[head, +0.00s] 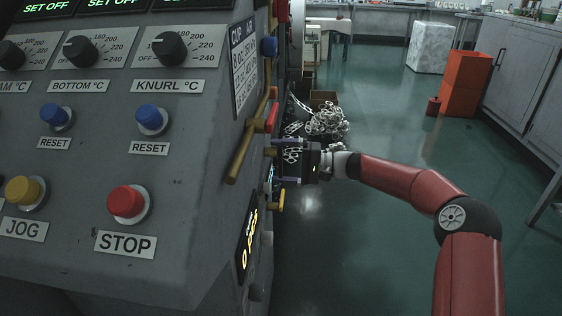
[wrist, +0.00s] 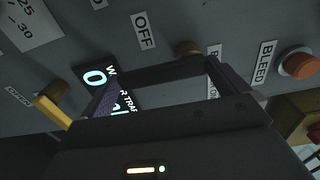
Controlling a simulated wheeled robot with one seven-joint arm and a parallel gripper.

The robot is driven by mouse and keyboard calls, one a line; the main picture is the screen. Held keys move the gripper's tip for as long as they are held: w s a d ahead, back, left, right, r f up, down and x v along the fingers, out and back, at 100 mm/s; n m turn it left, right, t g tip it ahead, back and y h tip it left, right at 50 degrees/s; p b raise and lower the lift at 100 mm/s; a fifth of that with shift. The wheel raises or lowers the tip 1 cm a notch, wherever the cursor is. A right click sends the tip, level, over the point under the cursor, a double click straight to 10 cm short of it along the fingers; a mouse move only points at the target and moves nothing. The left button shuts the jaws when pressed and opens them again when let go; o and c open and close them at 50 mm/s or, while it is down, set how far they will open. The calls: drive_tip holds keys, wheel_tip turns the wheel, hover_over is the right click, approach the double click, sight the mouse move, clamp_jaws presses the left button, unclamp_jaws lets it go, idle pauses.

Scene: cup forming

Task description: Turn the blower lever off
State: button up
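The machine's side panel carries several levers, and I cannot tell for certain which is the blower lever. In the wrist view an OFF label (wrist: 143,30) sits just beyond my gripper (wrist: 165,73), beside a brass knob or lever hub (wrist: 188,47). Another label there is partly hidden by a finger. A dark bar spans between the fingertips; I cannot tell what it is. In the head view my gripper (head: 274,161) faces the side panel with its two fingers apart. A long brass lever (head: 240,150) is left of it, and a yellow lever (head: 278,201) is just below, also in the wrist view (wrist: 52,112).
An orange button (wrist: 299,65) by a BLEED label is at the wrist view's right. The front panel has a red STOP button (head: 127,202) and dials. A red handle (head: 272,117) is above my gripper. Chain (head: 325,122) lies behind.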

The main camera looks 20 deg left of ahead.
drive_tip(key=shift+r, duration=0.1)
drive_tip(key=v, duration=0.7)
drive_tip(key=shift+d, duration=0.4)
drive_tip(key=s+d+n+t+h, duration=0.1)
drive_tip(key=s+d+t+h, duration=0.15)
drive_tip(key=s+h, duration=0.7)
drive_tip(key=s+d+r+m+t+h, duration=0.1)
drive_tip(key=s+d+m+t+h, duration=0.2)
drive_tip(key=s+d, duration=2.3)
drive_tip(key=d+t+h, duration=0.3)
drive_tip(key=t+h, duration=0.1)
drive_tip(key=h, duration=0.1)
drive_tip(key=shift+s+r, duration=0.2)
drive_tip(key=shift+r, duration=0.05)
